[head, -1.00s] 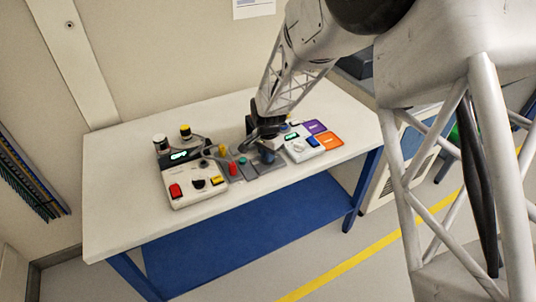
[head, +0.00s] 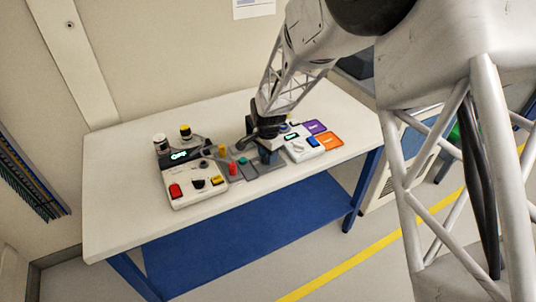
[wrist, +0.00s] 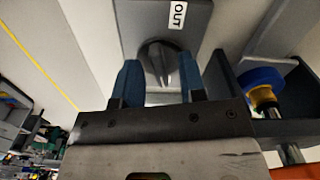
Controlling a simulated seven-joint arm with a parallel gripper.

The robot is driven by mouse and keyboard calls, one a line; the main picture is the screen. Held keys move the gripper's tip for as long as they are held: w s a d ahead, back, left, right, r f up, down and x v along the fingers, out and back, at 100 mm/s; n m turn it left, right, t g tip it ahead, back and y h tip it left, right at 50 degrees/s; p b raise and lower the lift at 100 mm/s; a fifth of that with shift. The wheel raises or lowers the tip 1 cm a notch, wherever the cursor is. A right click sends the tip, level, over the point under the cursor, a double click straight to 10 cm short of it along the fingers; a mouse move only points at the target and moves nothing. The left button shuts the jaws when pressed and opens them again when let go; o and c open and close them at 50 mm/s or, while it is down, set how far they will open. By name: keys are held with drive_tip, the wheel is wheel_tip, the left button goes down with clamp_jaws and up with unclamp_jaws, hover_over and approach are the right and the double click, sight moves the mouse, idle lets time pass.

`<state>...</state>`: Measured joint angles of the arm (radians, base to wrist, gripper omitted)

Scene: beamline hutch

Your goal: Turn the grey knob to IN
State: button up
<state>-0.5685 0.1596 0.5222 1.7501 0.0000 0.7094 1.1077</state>
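The grey knob (wrist: 157,58) shows in the wrist view as a dark, ridged dial on a grey panel (wrist: 135,14). A white label reading OUT (wrist: 177,15) sits beside it; no IN label is visible. My gripper (wrist: 160,82) is open, its two blue fingers apart on either side of the knob's near part. I cannot tell whether either finger touches it. In the head view, my gripper (head: 268,155) is low over the grey panels between two consoles, and it hides the knob.
A white console (head: 190,190) with red, black and yellow controls stands left on the table (head: 115,205). Another console (head: 303,150) with purple and orange cards stands right. In the wrist view, a blue-and-yellow part (wrist: 262,85) sits right of my fingers, close to a dark holder.

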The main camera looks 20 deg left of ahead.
drive_tip(key=shift+r, duration=0.1)
drive_tip(key=shift+r, duration=3.8)
drive_tip(key=shift+d+r, duration=0.15)
drive_tip(key=shift+d, duration=0.05)
drive_tip(key=s+d+r+n, duration=0.1)
drive_tip(key=s+d+r, duration=0.2)
drive_tip(key=d+r, duration=0.35)
drive_tip(key=s+d+r+n+t, duration=0.1)
drive_tip(key=s+d+r, duration=0.3)
drive_tip(key=d, duration=0.5)
drive_tip(key=s+d+r+n, duration=0.1)
drive_tip(key=s+d+r, duration=0.2)
drive_tip(key=d+r, duration=0.35)
drive_tip(key=s+d+r+n, duration=0.1)
drive_tip(key=s+d, duration=0.8)
drive_tip(key=s, duration=0.2)
drive_tip(key=s+d+n+t, duration=0.1)
drive_tip(key=s+d+n, duration=0.1)
drive_tip(key=s+d, duration=0.7)
drive_tip(key=s, duration=0.3)
drive_tip(key=shift+s+d+r+t, duration=0.15)
drive_tip(key=shift+s+r+t, duration=0.15)
drive_tip(key=shift+r, duration=0.1)
